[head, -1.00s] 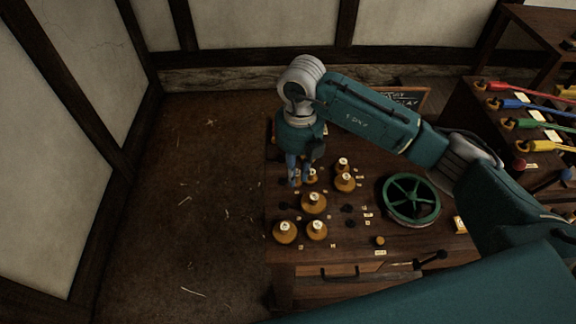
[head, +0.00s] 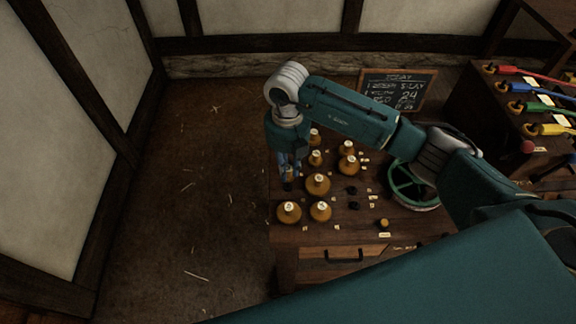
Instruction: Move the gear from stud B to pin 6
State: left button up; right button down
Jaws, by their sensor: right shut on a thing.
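My right gripper (head: 287,180) points down over the left edge of the wooden bench (head: 345,232). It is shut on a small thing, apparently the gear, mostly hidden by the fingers. Several orange-brown gears with pale tops stand on the bench, among them one at the front left (head: 289,213), one beside it (head: 320,212), one in the middle (head: 317,186) and one farther right (head: 347,165). Bare dark pins (head: 352,190) show to the right of the middle gear. The small labels are unreadable, so I cannot tell which are stud B and pin 6. My left gripper is not in view.
A chalkboard (head: 398,90) stands at the back. A dark rack with coloured handles (head: 520,105) is at the far right. Floor left of the bench is clear.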

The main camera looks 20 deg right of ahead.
aim_at(288, 178)
jog(key=shift+f, duration=0.35)
jog(key=shift+f+b, duration=1)
jog(key=shift+f, duration=0.2)
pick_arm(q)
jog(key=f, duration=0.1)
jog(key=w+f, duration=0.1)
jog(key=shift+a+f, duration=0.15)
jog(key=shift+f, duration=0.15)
pick_arm(e)
jog(key=shift+f, duration=0.25)
pick_arm(q)
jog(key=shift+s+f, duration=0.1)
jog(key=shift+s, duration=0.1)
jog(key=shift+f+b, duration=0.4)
jog(key=shift+b, duration=0.25)
pick_arm(e)
jog(key=shift+f, duration=0.5)
jog(key=c, duration=1.5)
grip_release()
jog(key=shift+c, duration=0.2)
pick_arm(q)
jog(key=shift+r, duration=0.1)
pick_arm(e)
jog(key=shift+r, duration=0.1)
